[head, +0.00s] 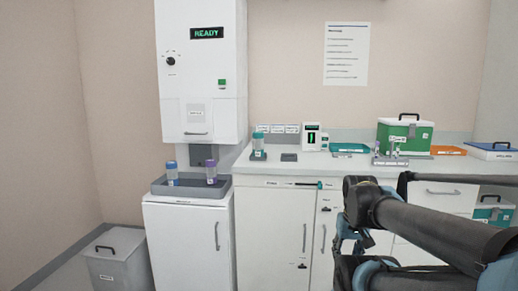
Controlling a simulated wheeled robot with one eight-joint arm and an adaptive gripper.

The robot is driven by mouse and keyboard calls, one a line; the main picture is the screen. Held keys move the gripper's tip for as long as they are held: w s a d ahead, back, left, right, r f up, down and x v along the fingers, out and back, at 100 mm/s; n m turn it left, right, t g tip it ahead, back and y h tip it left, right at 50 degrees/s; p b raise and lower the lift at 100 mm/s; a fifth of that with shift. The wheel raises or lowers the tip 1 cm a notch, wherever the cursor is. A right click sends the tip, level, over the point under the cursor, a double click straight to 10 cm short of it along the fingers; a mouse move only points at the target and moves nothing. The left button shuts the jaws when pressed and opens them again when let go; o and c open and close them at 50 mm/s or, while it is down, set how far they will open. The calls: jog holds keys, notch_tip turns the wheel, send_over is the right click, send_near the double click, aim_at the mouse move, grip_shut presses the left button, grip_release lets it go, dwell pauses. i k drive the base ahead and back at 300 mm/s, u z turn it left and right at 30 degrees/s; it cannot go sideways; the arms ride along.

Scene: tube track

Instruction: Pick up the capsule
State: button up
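Three capsule-like containers are in the head view. One with a blue cap (172,173) and one with a purple cap (211,171) stand upright in the grey tray (190,191) under the tall white machine. One with a teal cap (258,146) stands upright on the counter to the right of the machine. I cannot tell which is the task's capsule. My dark arm is folded at the lower right, in front of the cabinets and well apart from all three. I cannot make out my gripper's fingers.
The white machine (200,80) shows READY. On the counter are a small device (311,138), a teal tray (349,148), a metal rack (390,158), a green case (405,135) and an orange tray (449,151). A lidded grey bin (117,262) stands on the floor at left.

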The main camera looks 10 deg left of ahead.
aim_at(255, 153)
jog(key=u, duration=0.8)
jog(key=i, duration=0.65)
jog(key=z, duration=0.75)
